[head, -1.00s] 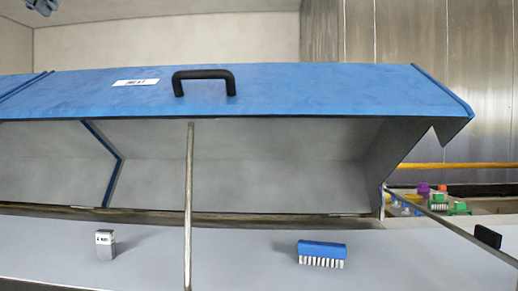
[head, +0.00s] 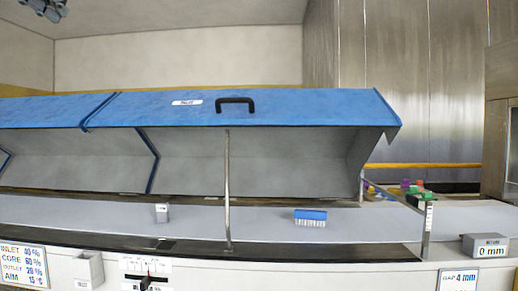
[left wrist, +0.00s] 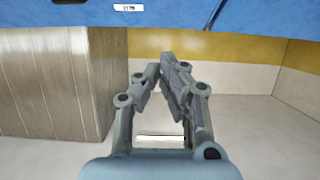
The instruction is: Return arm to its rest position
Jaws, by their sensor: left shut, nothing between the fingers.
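My left gripper (left wrist: 160,72) shows in the left wrist view with its two jointed grey fingers brought together at the tips and nothing held. In the head view my left gripper (head: 48,10) is a small grey shape cut off at the top left edge, high above the blue hood and apart from it. My right gripper is in neither view.
The blue hood (head: 300,105) with a black handle (head: 235,102) stands raised over the grey bed. A blue brush (head: 310,218) and a small grey block (head: 162,213) lie there. A metal strut (head: 227,190) stands in front. A metal wall is at right.

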